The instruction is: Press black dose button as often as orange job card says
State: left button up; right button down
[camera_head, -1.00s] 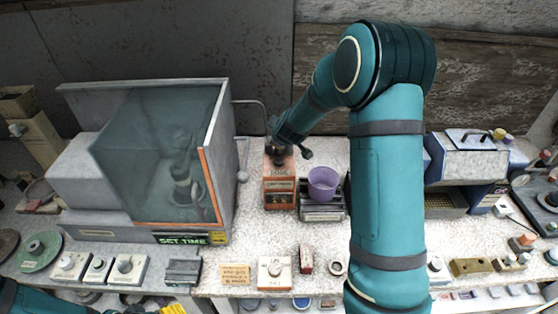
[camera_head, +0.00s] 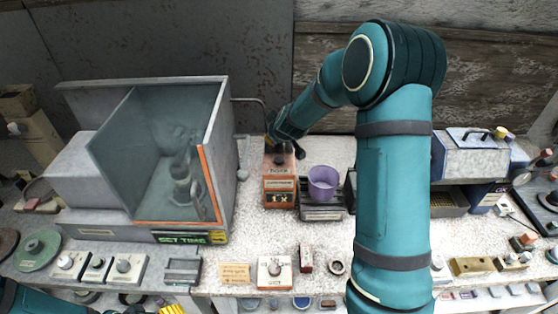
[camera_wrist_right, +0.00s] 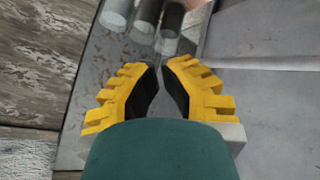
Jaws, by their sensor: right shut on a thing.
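The orange dose box (camera_head: 278,187), marked DOSE, stands right of the glass-fronted cabinet, its black button (camera_head: 281,158) on top. My right gripper (camera_head: 270,143) is at the back of this box's top, partly hidden by its own wrist. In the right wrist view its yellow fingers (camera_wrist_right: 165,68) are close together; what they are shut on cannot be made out. Contact with the button cannot be told. The pale orange card (camera_head: 235,273) lies at the front edge; its writing is too small to read. My left gripper (camera_head: 172,309) shows only partly at the bottom edge.
A purple cup (camera_head: 322,184) stands on a dark stand just right of the dose box. The cabinet (camera_head: 165,155) stands to its left. A white knob block (camera_head: 274,272) and small items line the front. Bare speckled counter lies between.

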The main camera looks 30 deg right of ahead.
jog(key=shift+s+a+r+m+g+y+b, duration=0.1)
jog(key=shift+r+m+g+y+b, duration=0.35)
jog(key=shift+m, duration=1.45)
jog(key=shift+w+a+r+m+y+b, duration=0.1)
jog(key=shift+r+m+y+b, duration=0.3)
jog(key=shift+r+m+b, duration=1.05)
jog(key=shift+s+a+f+m+g+y+b, duration=0.1)
jog(key=shift+m+g+y+b, duration=0.25)
jog(key=shift+m, duration=2)
jog(key=shift+f, duration=0.1)
jog(key=b, duration=0.5)
send_over(279, 161)
jog(key=w, duration=0.2)
notch_tip(279, 161, down, 7)
jog(key=shift+w+a+f, duration=0.1)
jog(key=shift+f, duration=0.05)
jog(key=shift+f+b, duration=0.5)
jog(key=shift+f, duration=0.2)
jog(key=shift+f+b, duration=0.4)
jog(key=shift+f, duration=0.05)
